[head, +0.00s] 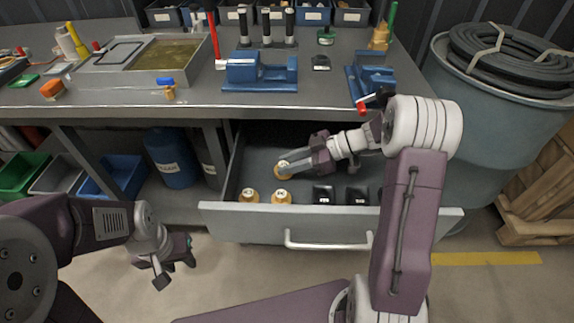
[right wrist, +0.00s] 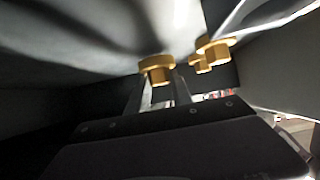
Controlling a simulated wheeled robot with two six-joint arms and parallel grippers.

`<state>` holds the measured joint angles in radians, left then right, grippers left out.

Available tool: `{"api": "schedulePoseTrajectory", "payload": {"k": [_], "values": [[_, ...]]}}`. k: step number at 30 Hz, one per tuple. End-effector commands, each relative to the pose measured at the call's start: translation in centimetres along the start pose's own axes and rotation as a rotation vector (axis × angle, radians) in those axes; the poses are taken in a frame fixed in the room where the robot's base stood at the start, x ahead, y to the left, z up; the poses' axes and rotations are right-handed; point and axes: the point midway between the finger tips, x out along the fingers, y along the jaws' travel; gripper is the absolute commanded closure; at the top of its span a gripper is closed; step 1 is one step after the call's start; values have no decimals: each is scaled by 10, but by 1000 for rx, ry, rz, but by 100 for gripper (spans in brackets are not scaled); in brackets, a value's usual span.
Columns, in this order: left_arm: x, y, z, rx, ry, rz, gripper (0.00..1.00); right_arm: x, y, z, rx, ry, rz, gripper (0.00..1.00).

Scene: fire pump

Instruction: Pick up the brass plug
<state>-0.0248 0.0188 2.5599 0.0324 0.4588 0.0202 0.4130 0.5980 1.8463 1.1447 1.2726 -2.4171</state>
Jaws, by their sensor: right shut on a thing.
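An open drawer (head: 330,228) under the workbench holds several brass plugs with pale tops. My right gripper (head: 289,166) reaches into the drawer and is shut on one brass plug (head: 283,174). The right wrist view shows this plug (right wrist: 157,66) between the two fingertips. Whether it touches the drawer floor is unclear. Two other brass plugs stand near the drawer front, one at the left (head: 249,196) and one beside it (head: 281,197). My left gripper (head: 176,270) is empty, low in front of the bench, with its fingers apart.
Black parts (head: 324,194) lie in the drawer right of the plugs. The bench top (head: 200,97) above carries blue vises (head: 260,72) and a metal tray (head: 143,62). A blue barrel with hoses (head: 485,120) stands at the right. Bins (head: 117,175) sit below at the left.

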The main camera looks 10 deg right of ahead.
Motion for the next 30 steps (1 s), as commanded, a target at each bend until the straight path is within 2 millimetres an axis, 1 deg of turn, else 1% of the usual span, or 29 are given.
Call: {"api": "schedulePoseTrajectory", "payload": {"k": [1,9,17,19,30], "values": [[0,0,0,0,0,0,64,-4,-10,3,6,0,-1,100],[-3,0,0,0,0,0,64,-27,-68,15,7,1,0,100],[-6,0,0,0,0,0,64,-47,-116,26,6,1,1,100],[-15,0,-1,0,-1,0,64,-55,-115,10,-2,-1,1,100],[-44,1,-4,0,0,0,64,-95,-115,-63,-2,-2,0,100]]}}
